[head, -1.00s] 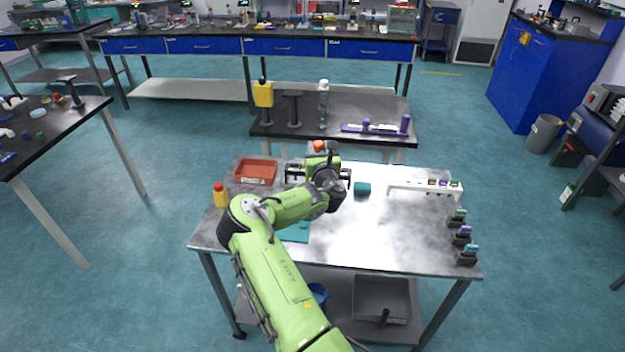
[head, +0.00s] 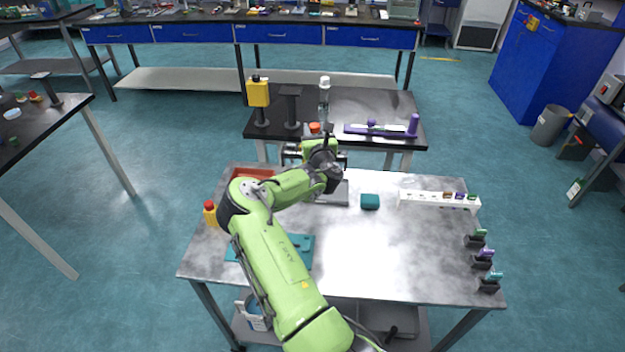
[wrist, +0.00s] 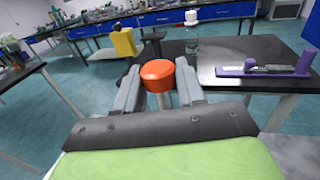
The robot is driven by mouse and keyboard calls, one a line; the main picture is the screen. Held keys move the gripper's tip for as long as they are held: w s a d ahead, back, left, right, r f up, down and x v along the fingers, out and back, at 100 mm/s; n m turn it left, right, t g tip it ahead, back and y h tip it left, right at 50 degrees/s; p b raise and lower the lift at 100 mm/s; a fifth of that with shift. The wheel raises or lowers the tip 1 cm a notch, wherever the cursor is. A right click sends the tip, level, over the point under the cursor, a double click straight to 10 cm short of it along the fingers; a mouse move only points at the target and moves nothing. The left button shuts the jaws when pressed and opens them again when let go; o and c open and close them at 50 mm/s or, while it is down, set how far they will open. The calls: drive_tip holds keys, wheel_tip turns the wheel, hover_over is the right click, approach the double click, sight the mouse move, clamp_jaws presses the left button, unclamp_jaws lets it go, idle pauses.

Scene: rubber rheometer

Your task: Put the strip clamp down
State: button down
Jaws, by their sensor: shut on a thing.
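My gripper (head: 314,137) is held out over the far part of the grey metal table (head: 350,262). In the wrist view its two grey fingers (wrist: 159,78) are shut on the strip clamp, of which I see a round orange-red head (wrist: 157,75) and a pale part below. The orange head also shows in the head view (head: 314,127). It is upright and clear of the surfaces in view. The rest of the clamp is hidden by my gripper and wrist.
A dark back table (head: 350,103) stands beyond, bearing a purple-ended fixture (head: 381,130), a bottle (head: 324,96) and a yellow item (head: 258,93). The metal table holds a red tray (head: 252,172), teal block (head: 370,202), white rack (head: 425,199) and black holders (head: 482,262). Its middle is clear.

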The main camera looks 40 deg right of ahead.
wheel_tip(320, 180, down, 9)
drive_tip(key=b, duration=0.3)
drive_tip(key=shift+s+a+f, duration=0.1)
drive_tip(key=shift+f, duration=0.1)
drive_tip(key=shift+b, duration=0.3)
drive_tip(key=shift+f, duration=0.2)
drive_tip(key=c, duration=0.7)
unclamp_jaws()
drive_tip(key=shift+r, duration=0.1)
